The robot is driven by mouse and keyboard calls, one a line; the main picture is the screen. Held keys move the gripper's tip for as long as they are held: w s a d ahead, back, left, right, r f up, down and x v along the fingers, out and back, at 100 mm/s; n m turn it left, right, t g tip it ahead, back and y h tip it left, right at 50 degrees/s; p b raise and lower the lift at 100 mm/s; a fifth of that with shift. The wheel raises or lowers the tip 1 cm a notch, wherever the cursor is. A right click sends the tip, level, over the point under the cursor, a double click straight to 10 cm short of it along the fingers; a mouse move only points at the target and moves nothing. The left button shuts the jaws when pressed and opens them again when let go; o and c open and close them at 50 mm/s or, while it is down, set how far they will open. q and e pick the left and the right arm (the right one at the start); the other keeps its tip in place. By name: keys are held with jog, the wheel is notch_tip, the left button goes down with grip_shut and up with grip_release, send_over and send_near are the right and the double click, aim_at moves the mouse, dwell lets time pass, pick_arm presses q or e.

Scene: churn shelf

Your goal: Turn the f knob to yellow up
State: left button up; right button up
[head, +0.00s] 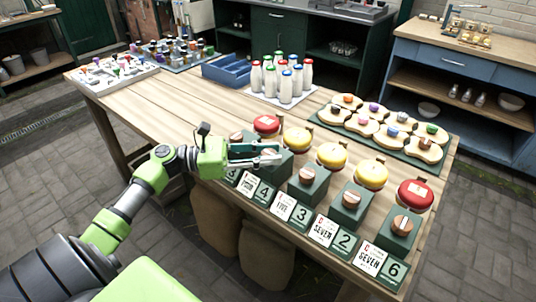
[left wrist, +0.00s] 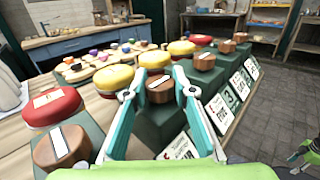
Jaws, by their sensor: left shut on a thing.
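Wooden round knobs sit on a row of green blocks along the table's front edge. My left gripper (head: 268,153) is at the second knob from the left. In the left wrist view its teal fingers (left wrist: 158,92) are shut on this knob (left wrist: 160,90), which has a pale stripe across its top. The other knobs include the leftmost (head: 237,136), the third (head: 307,173) and the rightmost (head: 402,225). No letter f is readable. Red discs (head: 415,193) and yellow discs (head: 332,155) stand behind the knobs.
Number and word cards (head: 324,229) line the front of the blocks. Behind are a green tray (head: 443,160) of wooden pieces, capped bottles (head: 286,86) and a blue crate (head: 226,69). Bare tabletop (head: 170,98) lies left of the row.

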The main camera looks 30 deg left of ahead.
pick_arm(q)
jog(key=o, duration=1.2)
jog(key=shift+d, duration=0.1)
jog(key=shift+c, duration=0.2)
jog(key=v, duration=1.2)
jog(key=shift+w, duration=0.1)
